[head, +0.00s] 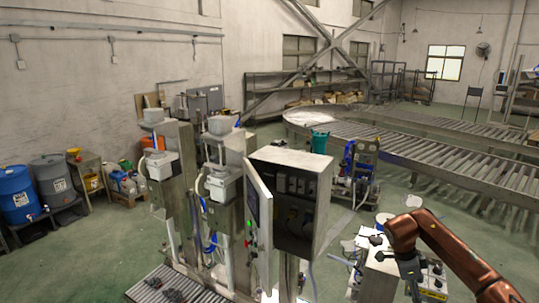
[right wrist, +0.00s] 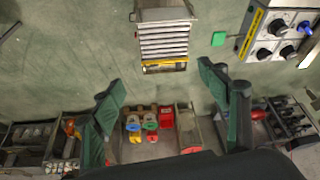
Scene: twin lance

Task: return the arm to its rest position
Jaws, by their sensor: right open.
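My right arm (head: 440,245), copper-brown, comes in from the lower right of the head view and bends down at its near joint. My right gripper (head: 411,277) hangs below it, small and dark, beside a metal stand with a control box. In the right wrist view the two green-padded fingers of my right gripper (right wrist: 163,105) are spread wide. Nothing is between them close up; the floor and objects show beyond. My left gripper is not in view.
A control box with knobs (head: 434,282) stands close to my right gripper. An open grey cabinet (head: 303,180) stands at the centre. A roller conveyor (head: 440,155) runs behind.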

